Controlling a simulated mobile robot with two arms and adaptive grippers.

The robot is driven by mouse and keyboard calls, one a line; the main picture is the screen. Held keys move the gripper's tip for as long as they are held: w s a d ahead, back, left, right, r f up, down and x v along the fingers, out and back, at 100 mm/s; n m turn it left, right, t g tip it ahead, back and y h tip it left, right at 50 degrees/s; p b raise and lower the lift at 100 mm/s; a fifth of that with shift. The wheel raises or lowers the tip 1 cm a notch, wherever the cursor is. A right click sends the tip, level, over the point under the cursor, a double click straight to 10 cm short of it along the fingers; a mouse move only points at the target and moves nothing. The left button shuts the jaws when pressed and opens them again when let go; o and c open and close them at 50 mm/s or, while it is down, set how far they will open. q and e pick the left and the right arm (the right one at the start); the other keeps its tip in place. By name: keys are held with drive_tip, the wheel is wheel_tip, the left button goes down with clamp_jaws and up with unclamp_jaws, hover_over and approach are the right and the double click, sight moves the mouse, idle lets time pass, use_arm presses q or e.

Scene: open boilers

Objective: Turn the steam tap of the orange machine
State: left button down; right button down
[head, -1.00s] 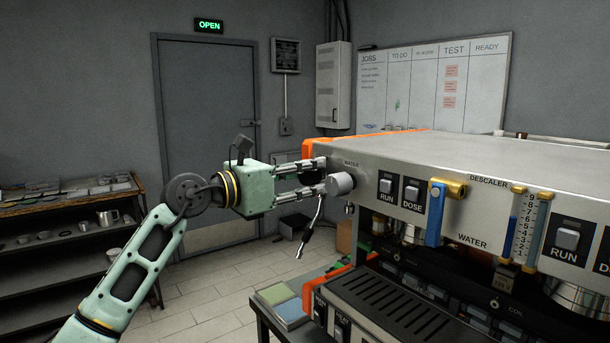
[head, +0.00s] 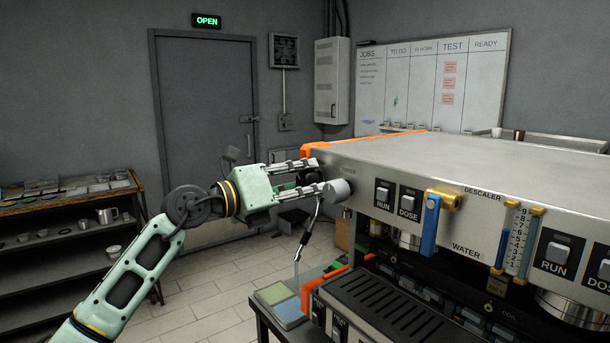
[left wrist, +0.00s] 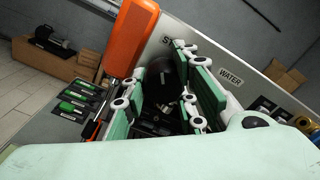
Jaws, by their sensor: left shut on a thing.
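The orange machine (head: 480,183) has a steel front and orange side edges. Its black steam tap knob (left wrist: 166,84) sits at the front's left end, beside the partly covered "ST" lettering. My left gripper (head: 318,177) is shut on this knob, with its fingers on either side. The knob is mostly hidden by the fingers in the head view. A steam wand (head: 308,232) hangs below it, with a faint pale streak under its tip. A grey round knob (head: 339,191) lies just right of my lower finger. My right gripper is not in view.
A blue-handled lever (head: 430,226), switches and a level gauge (head: 517,240) line the front to the right. The drip tray (head: 385,305) lies below. A shelf rack (head: 70,230) stands at left; the floor between is clear.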

use_arm(q)
drive_tip(key=shift+w+a+r+n+p, duration=0.1)
drive_tip(key=shift+n+p, duration=0.25)
drive_tip(key=shift+n, duration=0.15)
drive_tip(key=shift+w+a+r+n+p, duration=0.1)
drive_tip(key=shift+n+p, duration=0.25)
drive_tip(key=shift+n, duration=0.15)
drive_tip(key=n+p, duration=0.2)
drive_tip(key=p, duration=0.1)
drive_tip(key=n+p, duration=0.2)
drive_tip(key=p, duration=0.1)
drive_tip(key=n+p, duration=0.3)
drive_tip(key=shift+s+d+f, duration=0.15)
drive_tip(key=shift+s+f, duration=0.1)
drive_tip(key=shift+f, duration=0.05)
drive_tip(key=shift+d+f+n+p, duration=0.1)
drive_tip(key=shift+f+n+p, duration=0.2)
drive_tip(key=shift+n+p, duration=0.7)
drive_tip(key=shift+s+f+n, duration=0.15)
drive_tip(key=shift+f+n, duration=0.1)
drive_tip(key=shift+n, duration=0.75)
drive_tip(key=shift+d+f, duration=0.1)
drive_tip(key=c, duration=1.7)
unclamp_jaws()
drive_tip(key=shift+o, duration=0.7)
